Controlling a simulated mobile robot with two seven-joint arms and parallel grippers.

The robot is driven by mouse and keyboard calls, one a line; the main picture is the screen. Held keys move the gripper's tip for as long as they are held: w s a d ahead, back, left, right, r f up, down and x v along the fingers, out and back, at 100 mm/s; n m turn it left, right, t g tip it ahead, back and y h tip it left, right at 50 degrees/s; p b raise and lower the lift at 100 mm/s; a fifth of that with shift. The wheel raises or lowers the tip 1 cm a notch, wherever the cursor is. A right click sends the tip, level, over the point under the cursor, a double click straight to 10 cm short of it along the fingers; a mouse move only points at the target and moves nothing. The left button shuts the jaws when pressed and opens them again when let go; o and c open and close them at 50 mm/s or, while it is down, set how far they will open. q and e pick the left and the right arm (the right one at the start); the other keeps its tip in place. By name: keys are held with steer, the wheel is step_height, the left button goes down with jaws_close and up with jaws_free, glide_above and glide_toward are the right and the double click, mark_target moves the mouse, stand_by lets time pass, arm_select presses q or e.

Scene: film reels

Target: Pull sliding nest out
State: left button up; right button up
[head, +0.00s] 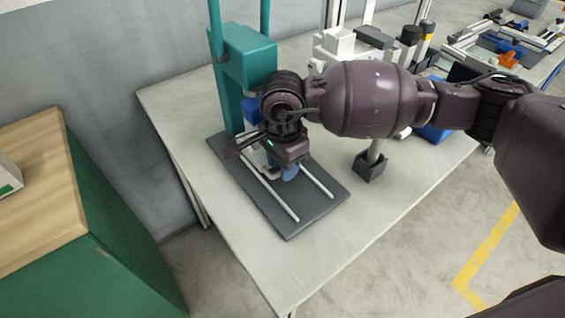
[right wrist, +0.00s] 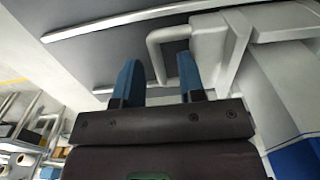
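The sliding nest (right wrist: 210,45) is a light grey block with a U-shaped handle (right wrist: 155,58). In the head view it is mostly hidden under my right gripper (head: 277,168), at the press end of two rails. In the right wrist view my right gripper (right wrist: 160,80) has its two blue fingers apart. The bar of the handle shows between the fingertips, with a gap on each side. I cannot tell how deep the handle sits between them. My left gripper is not in view.
The teal press (head: 248,62) stands at the back of a dark base plate (head: 322,206) with two pale rails (head: 272,197). A post on a black foot (head: 370,166) stands to the right. The table's front (head: 290,262) is clear. A green cabinet with a wooden top (head: 40,180) is at left.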

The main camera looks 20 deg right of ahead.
steer(key=shift+f, duration=0.1)
steer(key=shift+c, duration=0.4)
jaws_close()
steer(key=shift+s+d, duration=0.1)
steer(key=shift+s, duration=0.1)
steer(key=s, duration=0.1)
steer(key=s+d+p, duration=0.1)
steer(key=s, duration=0.1)
steer(key=shift+d+r+p, duration=0.15)
steer(key=shift+r+p, duration=0.1)
steer(key=shift+p, duration=0.1)
steer(key=s+d+p, duration=0.1)
steer(key=s, duration=0.1)
steer(key=s+d, duration=0.1)
steer(key=s, duration=0.2)
steer(key=s+d+p, duration=0.1)
steer(key=s, duration=0.2)
steer(key=shift+d+f+p, duration=0.15)
steer(key=shift+p, duration=0.15)
steer(key=shift+s+d+f, duration=0.1)
steer(key=shift+s+d, duration=0.1)
steer(key=shift+s, duration=0.4)
